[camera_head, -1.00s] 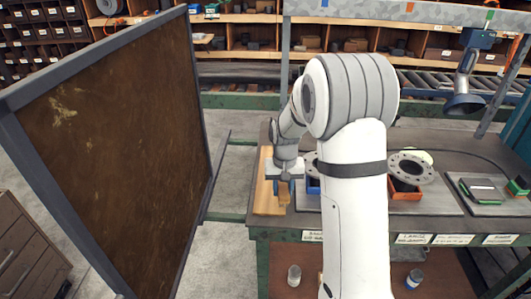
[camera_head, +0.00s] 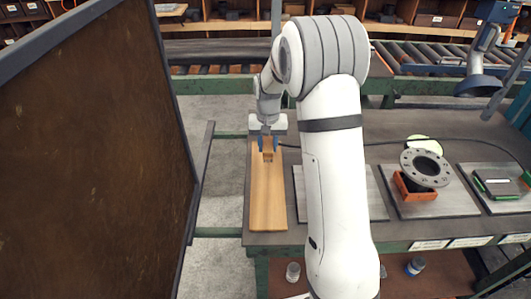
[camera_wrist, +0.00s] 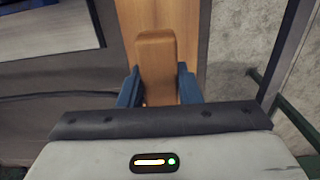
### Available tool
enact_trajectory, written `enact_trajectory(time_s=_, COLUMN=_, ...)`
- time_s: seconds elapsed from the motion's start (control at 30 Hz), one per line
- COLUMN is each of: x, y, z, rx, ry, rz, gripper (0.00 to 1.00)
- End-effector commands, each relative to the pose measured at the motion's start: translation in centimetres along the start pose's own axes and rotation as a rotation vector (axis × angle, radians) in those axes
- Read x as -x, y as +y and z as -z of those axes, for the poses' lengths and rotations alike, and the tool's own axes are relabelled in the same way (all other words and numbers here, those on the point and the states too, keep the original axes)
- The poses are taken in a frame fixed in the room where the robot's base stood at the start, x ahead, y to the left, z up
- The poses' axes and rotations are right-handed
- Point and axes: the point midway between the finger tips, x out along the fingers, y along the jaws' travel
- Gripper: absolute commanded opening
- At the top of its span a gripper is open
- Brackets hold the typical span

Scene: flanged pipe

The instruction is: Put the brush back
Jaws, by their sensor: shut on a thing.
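My gripper (camera_head: 268,145) is over the far part of a long pale wooden board (camera_head: 268,205) at the table's left edge. Its blue fingers are shut on a wooden piece that looks like the brush handle (camera_head: 267,157). In the wrist view, the brush handle (camera_wrist: 155,65) stands between the two blue fingers (camera_wrist: 158,90), with the board (camera_wrist: 190,20) behind it. The bristles are not visible, and I cannot tell whether the brush touches the board.
A grey flanged pipe (camera_head: 426,168) rests at an orange block (camera_head: 414,190) on a metal plate. A green-edged tray (camera_head: 497,186) lies farther right. A dark panel (camera_head: 85,165) stands to the left. A dark cable crosses the table behind my arm.

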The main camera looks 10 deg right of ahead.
Motion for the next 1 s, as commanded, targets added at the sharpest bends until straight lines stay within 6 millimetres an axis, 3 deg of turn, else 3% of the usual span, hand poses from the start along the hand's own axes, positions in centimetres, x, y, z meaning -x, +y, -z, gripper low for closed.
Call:
enact_trajectory(time_s=0.37, x=-4.0, y=-0.5, z=-0.1, rx=0.01, ry=-0.001, rz=0.0, gripper=0.12)
enact_trajectory(time_s=0.73, x=-4.6, y=-0.6, z=-0.1, rx=0.011, ry=0.001, rz=0.0, gripper=0.12)
enact_trajectory(time_s=0.77, x=-4.5, y=-0.6, z=-0.1, rx=0.011, ry=0.001, rz=0.0, gripper=0.33)
enact_trajectory(time_s=1.0, x=-4.4, y=-0.6, z=-0.1, rx=0.012, ry=0.001, rz=0.0, gripper=0.52)
